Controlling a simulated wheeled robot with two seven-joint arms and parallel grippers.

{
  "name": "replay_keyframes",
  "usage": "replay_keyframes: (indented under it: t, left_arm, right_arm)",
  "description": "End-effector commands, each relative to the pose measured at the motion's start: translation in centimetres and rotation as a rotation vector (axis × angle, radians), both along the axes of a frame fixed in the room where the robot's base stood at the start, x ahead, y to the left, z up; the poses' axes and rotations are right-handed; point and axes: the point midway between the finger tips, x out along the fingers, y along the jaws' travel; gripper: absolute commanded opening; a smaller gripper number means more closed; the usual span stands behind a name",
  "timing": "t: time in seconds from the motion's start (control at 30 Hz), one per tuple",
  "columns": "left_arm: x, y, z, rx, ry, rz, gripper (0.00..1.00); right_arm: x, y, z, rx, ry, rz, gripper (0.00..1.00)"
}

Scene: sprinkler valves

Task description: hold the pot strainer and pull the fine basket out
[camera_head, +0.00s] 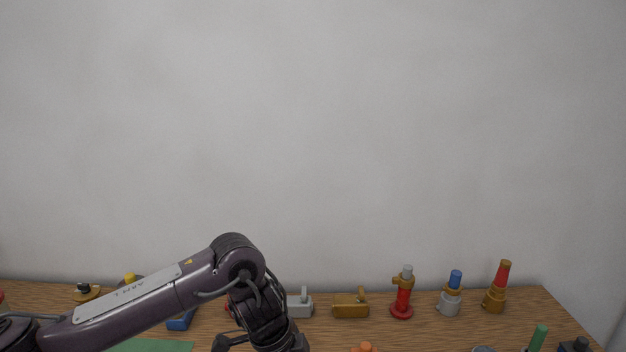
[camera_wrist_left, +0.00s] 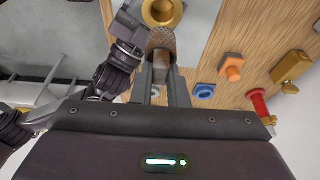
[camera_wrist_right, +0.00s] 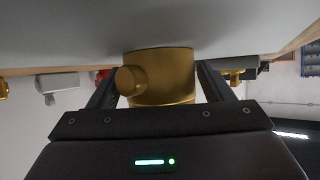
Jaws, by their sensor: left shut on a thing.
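In the left wrist view, my left gripper (camera_wrist_left: 166,82) is shut on a brown mesh basket (camera_wrist_left: 162,42). Just beyond it is a brass pot strainer body (camera_wrist_left: 160,10) with a round opening, partly cut off by the frame's top edge. The basket overlaps the body's edge in this view; I cannot tell whether they touch. In the right wrist view, a brass body with a round side stub (camera_wrist_right: 158,78) stands between the fingers of my right gripper (camera_wrist_right: 158,88). Whether those fingers press on it is unclear. The head view shows neither gripper clearly.
A wooden bench (camera_head: 420,332) stands against a bare wall. Along its back are a grey valve (camera_head: 299,306), a brass valve (camera_head: 350,307), a red hydrant-like fitting (camera_head: 402,298) and two nozzles. A green mat (camera_head: 150,346) lies at front left.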

Motion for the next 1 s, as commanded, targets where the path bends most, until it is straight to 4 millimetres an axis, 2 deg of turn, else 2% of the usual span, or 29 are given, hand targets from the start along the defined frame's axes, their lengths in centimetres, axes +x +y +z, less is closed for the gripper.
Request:
replay_keyframes:
  t: [0.03, 0.2, 0.53, 0.67, 1.0]
  left_arm:
    - [0.0, 0.0, 0.0, 0.000, 0.000, 0.000, 0.00]
    - [0.0, 0.0, 0.0, 0.000, 0.000, 0.000, 0.00]
    - [0.0, 0.0, 0.0, 0.000, 0.000, 0.000, 0.00]
    - [0.0, 0.0, 0.0, 0.000, 0.000, 0.000, 0.00]
    - [0.0, 0.0, 0.0, 0.000, 0.000, 0.000, 0.00]
  right_arm:
    - [0.0, 0.0, 0.0, 0.000, 0.000, 0.000, 0.80]
    - [0.0, 0.0, 0.0, 0.000, 0.000, 0.000, 1.00]
    - [0.0, 0.0, 0.0, 0.000, 0.000, 0.000, 1.00]
    - [-0.4, -0.7, 0.4, 0.000, 0.000, -0.001, 1.00]
    - [-3.8, -5.7, 3.5, -0.004, -0.001, -0.001, 1.00]
